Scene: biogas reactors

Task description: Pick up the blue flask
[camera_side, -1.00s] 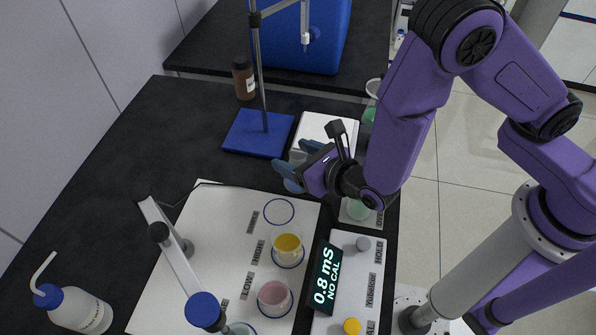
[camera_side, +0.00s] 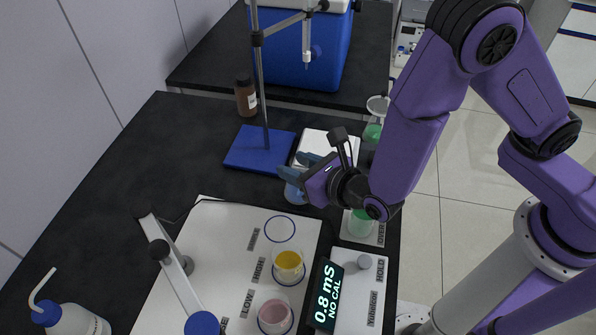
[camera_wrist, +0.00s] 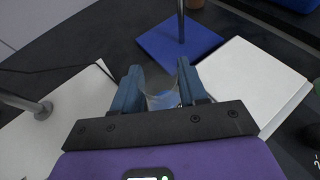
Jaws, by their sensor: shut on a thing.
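The blue flask (camera_side: 295,194) is a small clear vessel with a bluish tint, under my gripper's fingers in the side view. In the wrist view the clear flask (camera_wrist: 162,98) stands between the two blue fingers, its lower part hidden by the gripper body. My gripper (camera_side: 291,171) is shut on the flask, with a finger on each side of it (camera_wrist: 160,84). I cannot tell clearly whether the flask's base touches the bench.
The white mat (camera_side: 217,235) bears a yellow beaker (camera_side: 288,262), a pink beaker (camera_side: 273,313) and an empty blue ring (camera_side: 280,229). A blue stand base (camera_side: 255,148) and white notebook (camera_side: 318,142) lie behind. Green flasks (camera_side: 361,222) and the meter (camera_side: 326,295) are at right.

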